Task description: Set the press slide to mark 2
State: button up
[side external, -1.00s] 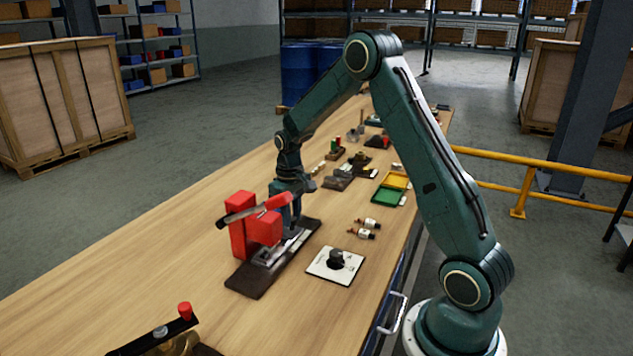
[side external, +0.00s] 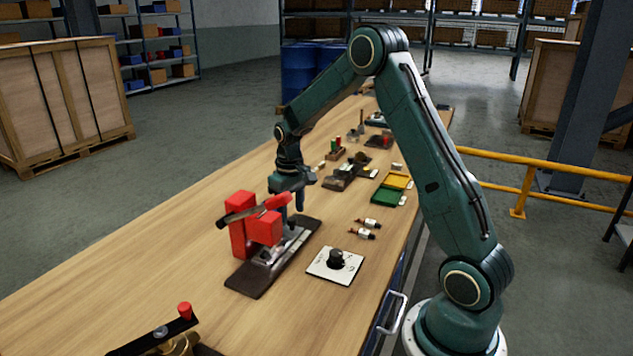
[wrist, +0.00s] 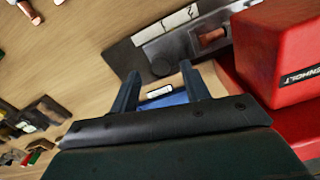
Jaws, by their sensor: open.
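The press (side external: 240,225) has red blocks and a dark lever, standing on a dark base plate (side external: 262,285) on the bench. In the wrist view its red body (wrist: 280,50) fills the right side. A metal slide track (wrist: 185,45) lies beside it, with a white marked strip (wrist: 166,24) whose marks are too small to read. My gripper (side external: 290,204) is open just above the far end of the base plate. In the wrist view my gripper (wrist: 159,76) shows a blue piece with a white label (wrist: 160,92) between its fingers; I cannot tell if they touch it.
A white plate with a black knob (side external: 336,261) lies right of the press. A black lever with a red knob (side external: 184,311) is at the front. The bench left of the press is clear.

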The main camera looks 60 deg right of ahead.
notch_tip(320, 180, up, 12)
dwell(0.5)
jog(key=shift+f, duration=0.1)
jog(key=m, duration=1.5)
jog(key=shift+f, duration=0.1)
notch_tip(320, 180, down, 14)
jog(key=shift+r, duration=0.15)
dwell(0.8)
